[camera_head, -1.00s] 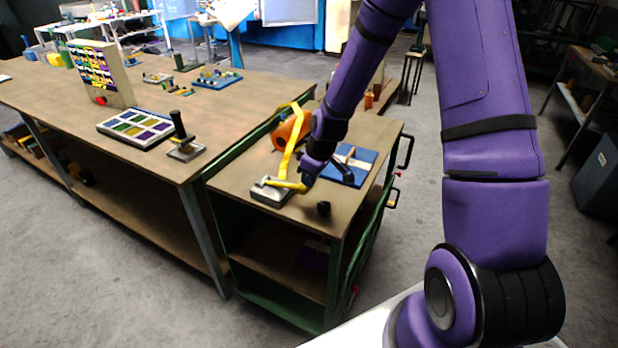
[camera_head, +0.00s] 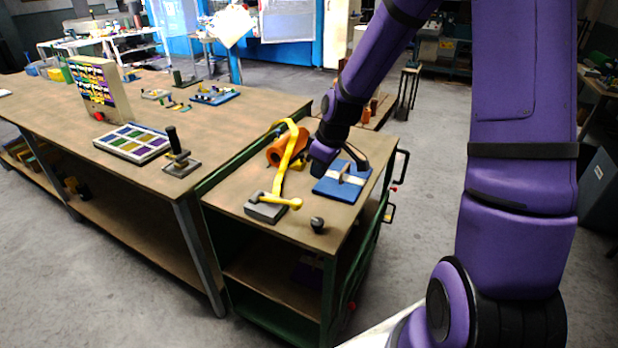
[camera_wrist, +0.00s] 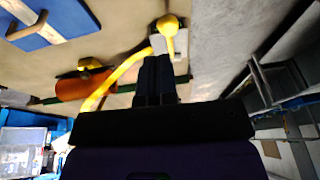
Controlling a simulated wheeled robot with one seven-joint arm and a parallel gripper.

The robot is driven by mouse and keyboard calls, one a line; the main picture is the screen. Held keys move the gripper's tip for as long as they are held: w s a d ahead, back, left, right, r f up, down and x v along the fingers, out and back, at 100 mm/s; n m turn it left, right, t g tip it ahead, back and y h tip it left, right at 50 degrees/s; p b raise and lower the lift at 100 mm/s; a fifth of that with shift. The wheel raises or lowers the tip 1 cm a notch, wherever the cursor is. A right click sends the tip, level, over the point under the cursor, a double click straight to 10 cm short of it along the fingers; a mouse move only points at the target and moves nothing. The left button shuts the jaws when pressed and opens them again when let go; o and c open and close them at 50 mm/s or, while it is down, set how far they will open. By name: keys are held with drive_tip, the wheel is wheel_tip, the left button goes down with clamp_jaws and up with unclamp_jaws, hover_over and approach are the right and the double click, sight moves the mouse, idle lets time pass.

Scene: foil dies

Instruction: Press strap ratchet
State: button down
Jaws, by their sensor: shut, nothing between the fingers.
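The strap ratchet is a grey metal block (camera_head: 264,210) near the front of the small cart top. Its yellow handle (camera_head: 284,200) lies low across the block, with the knob end to the right. A yellow strap (camera_head: 287,160) runs from it back over an orange cylinder (camera_head: 275,152). My gripper (camera_head: 316,170) is above the cart, behind and right of the handle and apart from it. In the wrist view the shut, empty fingers (camera_wrist: 158,68) point toward the ratchet block (camera_wrist: 158,42) and the handle knob (camera_wrist: 167,23). The strap (camera_wrist: 122,72) passes beside them.
A blue board (camera_head: 335,188) with a pale strip lies right of the strap. A small dark knob (camera_head: 317,225) stands at the cart's front edge. A long workbench (camera_head: 215,118) on the left holds a colour tray (camera_head: 133,143) and a black-handled press (camera_head: 177,155).

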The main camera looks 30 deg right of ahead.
drive_tip(key=shift+s+d+r, duration=0.35)
drive_tip(key=shift+s+r, duration=0.05)
drive_tip(key=shift+r, duration=0.2)
drive_tip(key=shift+s+d+r, duration=0.3)
drive_tip(key=shift+s+r, duration=0.1)
drive_tip(key=shift+r, duration=0.15)
drive_tip(key=s+a+r+m+t+h, duration=0.1)
drive_tip(key=s+r+m, duration=0.1)
drive_tip(key=s+r, duration=0.5)
drive_tip(key=s+a+r+m+h, duration=0.2)
drive_tip(key=s+r, duration=0.3)
drive_tip(key=r, duration=0.4)
drive_tip(key=s+r+m+t, duration=0.2)
drive_tip(key=s+r, duration=0.5)
drive_tip(key=s, duration=0.6)
drive_tip(key=shift+m+y, duration=0.3)
drive_tip(key=shift+m, duration=0.4)
